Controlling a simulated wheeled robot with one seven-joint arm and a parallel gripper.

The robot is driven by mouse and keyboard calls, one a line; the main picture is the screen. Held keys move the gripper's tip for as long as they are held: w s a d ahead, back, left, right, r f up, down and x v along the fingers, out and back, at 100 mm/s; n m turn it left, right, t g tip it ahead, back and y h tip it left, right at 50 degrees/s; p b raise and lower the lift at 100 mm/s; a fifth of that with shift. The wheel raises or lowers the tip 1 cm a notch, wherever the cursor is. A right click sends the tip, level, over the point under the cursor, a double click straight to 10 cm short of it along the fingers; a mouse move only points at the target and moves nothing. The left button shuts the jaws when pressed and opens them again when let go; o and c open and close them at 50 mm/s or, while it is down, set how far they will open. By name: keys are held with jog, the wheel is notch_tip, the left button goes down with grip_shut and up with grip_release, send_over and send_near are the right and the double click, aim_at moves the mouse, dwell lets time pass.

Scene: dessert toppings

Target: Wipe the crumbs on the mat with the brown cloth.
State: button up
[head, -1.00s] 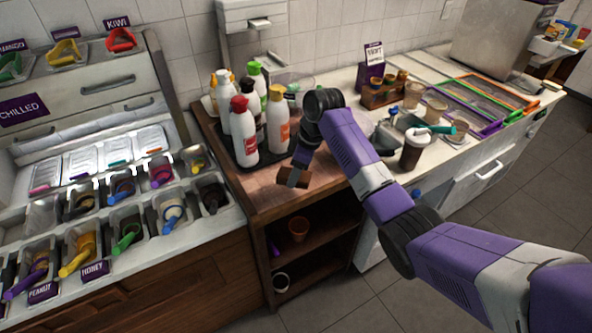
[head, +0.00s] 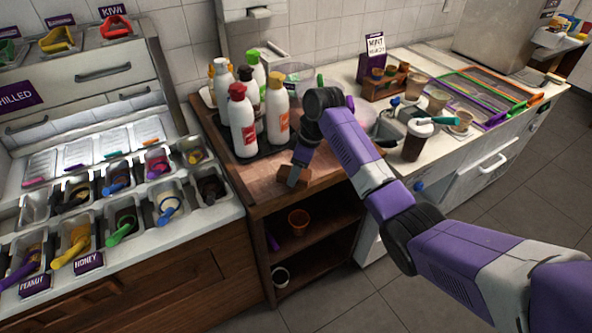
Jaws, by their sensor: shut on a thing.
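My gripper (head: 293,180) is over the front part of the wooden counter, pointing down. It is shut on the brown cloth (head: 283,187), a small folded piece at or just above the mat. The mat (head: 255,181) is a pinkish-brown sheet lying on the wooden counter in front of the bottles. My arm covers the right part of the mat. I cannot make out single crumbs at this size.
Several sauce bottles (head: 242,122) stand on a black tray (head: 268,147) just behind the mat. Topping bins (head: 165,203) lie to the left. A brown cup with a white lid (head: 415,135) stands to the right. Open shelves hold an orange pot (head: 298,221).

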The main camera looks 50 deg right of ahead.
jog(key=shift+f+b, duration=0.5)
jog(key=shift+f, duration=0.5)
jog(key=shift+w, duration=0.1)
